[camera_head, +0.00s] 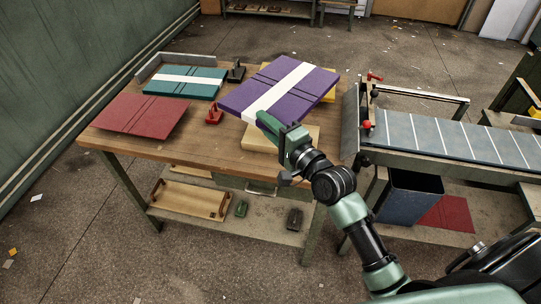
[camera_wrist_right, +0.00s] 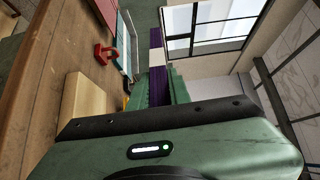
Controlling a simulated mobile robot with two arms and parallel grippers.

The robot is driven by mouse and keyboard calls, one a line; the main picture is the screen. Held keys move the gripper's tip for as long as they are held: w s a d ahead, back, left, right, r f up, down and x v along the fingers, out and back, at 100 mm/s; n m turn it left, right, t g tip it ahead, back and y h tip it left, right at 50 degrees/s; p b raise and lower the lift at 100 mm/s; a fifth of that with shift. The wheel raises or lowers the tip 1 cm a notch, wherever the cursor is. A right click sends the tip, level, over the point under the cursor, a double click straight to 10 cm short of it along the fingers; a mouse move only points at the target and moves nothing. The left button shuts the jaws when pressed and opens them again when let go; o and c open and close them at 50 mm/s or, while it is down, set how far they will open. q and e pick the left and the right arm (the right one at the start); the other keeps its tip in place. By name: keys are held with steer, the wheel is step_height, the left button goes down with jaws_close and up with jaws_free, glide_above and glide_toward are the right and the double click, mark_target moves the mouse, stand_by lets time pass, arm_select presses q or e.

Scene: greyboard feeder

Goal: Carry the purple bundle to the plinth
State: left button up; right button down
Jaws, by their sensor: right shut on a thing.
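The purple bundle (camera_head: 285,88) is a flat stack with a white band across it, held above the workbench. My right gripper (camera_head: 268,124) is shut on its near edge. In the right wrist view the bundle shows edge-on (camera_wrist_right: 157,82) between the green fingers (camera_wrist_right: 168,88). A pale wooden block (camera_head: 262,138), which may be the plinth, sits on the bench below the near part of the bundle and is partly hidden by the bundle and gripper. It also shows in the right wrist view (camera_wrist_right: 88,108). My left gripper is not in view.
A teal banded bundle (camera_head: 176,80) and dark red boards (camera_head: 135,115) lie on the bench's left side. A red-handled tool (camera_head: 214,115) and a black one (camera_head: 236,72) stand near. A yellow item (camera_head: 331,95) is partly hidden behind the bundle. A conveyor (camera_head: 455,138) stands right.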

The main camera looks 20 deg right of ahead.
step_height(320, 180, down, 11)
steer(key=shift+d+r+b, duration=0.1)
steer(key=shift+b, duration=0.75)
steer(key=shift+f+b, duration=0.4)
steer(key=shift+f, duration=2.05)
steer(key=c, duration=1.7)
jaws_free()
steer(key=shift+f, duration=0.2)
steer(key=shift+c, duration=0.2)
steer(key=o, duration=0.4)
steer(key=shift+s, duration=0.1)
